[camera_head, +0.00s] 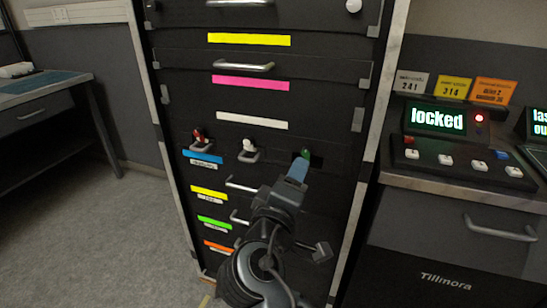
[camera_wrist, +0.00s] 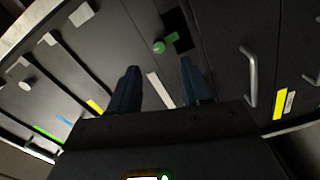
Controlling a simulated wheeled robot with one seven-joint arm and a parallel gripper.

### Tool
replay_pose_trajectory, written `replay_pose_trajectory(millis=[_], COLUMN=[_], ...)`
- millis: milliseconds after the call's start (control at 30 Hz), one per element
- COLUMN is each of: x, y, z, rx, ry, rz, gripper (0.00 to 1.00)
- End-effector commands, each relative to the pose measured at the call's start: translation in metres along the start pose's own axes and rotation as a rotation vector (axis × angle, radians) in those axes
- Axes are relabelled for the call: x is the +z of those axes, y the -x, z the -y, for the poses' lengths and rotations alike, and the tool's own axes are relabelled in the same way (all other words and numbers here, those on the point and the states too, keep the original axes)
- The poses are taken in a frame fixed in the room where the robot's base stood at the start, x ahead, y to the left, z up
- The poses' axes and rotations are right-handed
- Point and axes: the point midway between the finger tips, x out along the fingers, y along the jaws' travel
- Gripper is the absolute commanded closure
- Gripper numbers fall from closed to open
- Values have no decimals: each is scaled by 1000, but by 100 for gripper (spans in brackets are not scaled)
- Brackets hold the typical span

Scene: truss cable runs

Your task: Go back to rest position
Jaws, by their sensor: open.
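My gripper (camera_wrist: 157,82) is open and empty in the wrist view, its two dark fingers apart in front of the black cabinet. In the head view my gripper (camera_head: 297,170) reaches up to the cabinet (camera_head: 325,75), just below a green knob (camera_head: 305,153). The green knob (camera_wrist: 159,47) also shows in the wrist view, beside a dark opening and beyond the fingertips. I cannot tell from the head view whether the gripper touches the knob. My arm hides part of the lower right of the cabinet.
A red knob (camera_head: 199,134) and a white knob (camera_head: 248,145) sit left of the green one. Drawer handles (camera_head: 244,66) stick out from the cabinet. A console reading "locked" (camera_head: 438,121) stands on the right counter. A desk (camera_head: 40,90) is at left; the floor (camera_head: 95,220) between is clear.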

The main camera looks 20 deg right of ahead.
Motion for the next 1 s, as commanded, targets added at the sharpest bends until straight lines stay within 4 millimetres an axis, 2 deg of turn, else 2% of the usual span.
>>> replay_pose_trajectory(millis=[167,267,367,500,667,867,1000], x=[7,24,50,90,133,179,206], y=[2,9,24,54,98,158,201], z=[6,22,44,69,83,75,54], rx=[-20,-73,-156,-285,-423,-568,-647], ry=[1,-6,-27,-88,-191,-363,-506], rz=[-13,-49,-102,-176,-237,-279,-288], gripper=[52,52,52,52,52,52,52])
